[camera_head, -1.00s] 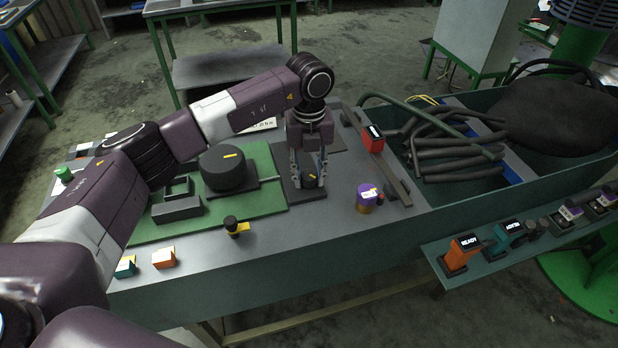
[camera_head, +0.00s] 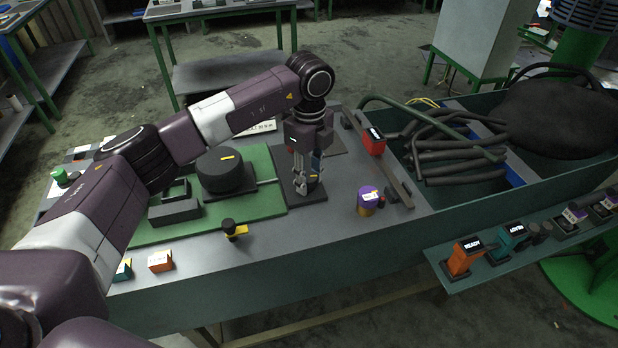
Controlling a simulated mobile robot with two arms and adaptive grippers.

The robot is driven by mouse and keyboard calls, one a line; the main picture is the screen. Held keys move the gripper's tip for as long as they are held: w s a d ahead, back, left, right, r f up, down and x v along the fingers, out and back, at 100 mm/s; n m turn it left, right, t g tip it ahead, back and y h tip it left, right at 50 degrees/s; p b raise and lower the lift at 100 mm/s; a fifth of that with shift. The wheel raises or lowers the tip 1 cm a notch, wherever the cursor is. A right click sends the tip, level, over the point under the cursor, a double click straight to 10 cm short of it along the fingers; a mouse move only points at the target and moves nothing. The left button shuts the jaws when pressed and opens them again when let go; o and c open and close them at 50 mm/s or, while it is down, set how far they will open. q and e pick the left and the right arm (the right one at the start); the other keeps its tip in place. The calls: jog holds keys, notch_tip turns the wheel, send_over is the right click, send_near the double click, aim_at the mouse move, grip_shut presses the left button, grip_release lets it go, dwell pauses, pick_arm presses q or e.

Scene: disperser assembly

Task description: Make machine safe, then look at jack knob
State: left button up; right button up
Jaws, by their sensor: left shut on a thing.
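My left gripper (camera_head: 308,184) points straight down over a dark square plate (camera_head: 312,197) on the grey bench. It is shut on a small black knob (camera_head: 313,180) with a yellow mark, which stands on that plate. The fingers hide much of the knob. A larger black round knob (camera_head: 222,171) with a yellow mark sits on the green panel to the left, clear of the gripper. No label shows which one is the jack knob. My right gripper is out of view.
A red block (camera_head: 373,141) on a bar and a purple-topped cylinder (camera_head: 368,199) stand right of the gripper. Orange READY (camera_head: 463,258) and teal (camera_head: 507,240) holders stand on the front-right shelf. Black hoses (camera_head: 450,150) fill the bin.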

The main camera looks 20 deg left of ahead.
aim_at(309, 176)
pick_arm(q)
jog(key=shift+w+r+n, duration=0.1)
jog(key=shift+n, duration=0.2)
jog(key=o, duration=1.2)
jog(key=shift+c, duration=0.2)
notch_tip(309, 176, up, 12)
